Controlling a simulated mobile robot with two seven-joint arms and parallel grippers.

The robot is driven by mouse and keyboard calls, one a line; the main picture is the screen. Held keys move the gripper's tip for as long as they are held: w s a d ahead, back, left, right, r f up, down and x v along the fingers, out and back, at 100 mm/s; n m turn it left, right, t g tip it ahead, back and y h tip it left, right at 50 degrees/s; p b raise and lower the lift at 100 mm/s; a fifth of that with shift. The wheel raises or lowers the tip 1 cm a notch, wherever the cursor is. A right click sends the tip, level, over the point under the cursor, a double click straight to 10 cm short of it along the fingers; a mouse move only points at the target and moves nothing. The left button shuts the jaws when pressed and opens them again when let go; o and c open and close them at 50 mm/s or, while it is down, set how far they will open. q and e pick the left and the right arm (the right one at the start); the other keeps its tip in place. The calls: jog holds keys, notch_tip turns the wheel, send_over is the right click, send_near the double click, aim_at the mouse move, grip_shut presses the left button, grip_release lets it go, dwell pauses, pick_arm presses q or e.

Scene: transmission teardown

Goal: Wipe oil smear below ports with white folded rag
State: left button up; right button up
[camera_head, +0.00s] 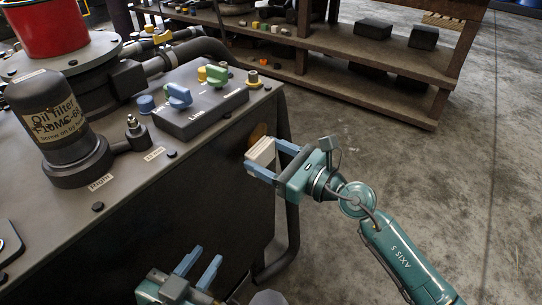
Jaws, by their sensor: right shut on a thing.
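The white folded rag (263,152) is between the blue fingers of my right gripper (266,158), which is shut on it. The gripper holds it at the right end of the dark machine side, below the port block. A brown oil smear (258,132) shows on the side face just above and behind the rag; part of it may be hidden. Whether the rag touches the face I cannot tell. My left gripper (199,262) is open and empty at the bottom, in front of the machine.
The oil filter (52,122) and a red container (45,25) stand on the machine top. A dark tubular frame (291,190) runs down the machine's right end. A wooden shelf (370,95) stands behind. The concrete floor at right is clear.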

aim_at(269, 129)
jog(key=shift+x, duration=0.95)
dwell(0.3)
jog(key=shift+w+d, duration=0.1)
jog(key=shift+w+d+f+b, duration=0.15)
jog(key=shift+w+d+b, duration=0.25)
jog(key=shift+w, duration=0.1)
jog(key=shift+w+d+b, duration=0.7)
jog(key=shift+w, duration=0.2)
jog(key=shift+w+d+b, duration=0.7)
jog(key=shift+w+b, duration=0.3)
jog(key=shift+w, duration=0.1)
jog(key=shift+w+d+r+b, duration=0.25)
jog(key=shift+w+b, duration=0.05)
jog(key=shift+w, duration=0.05)
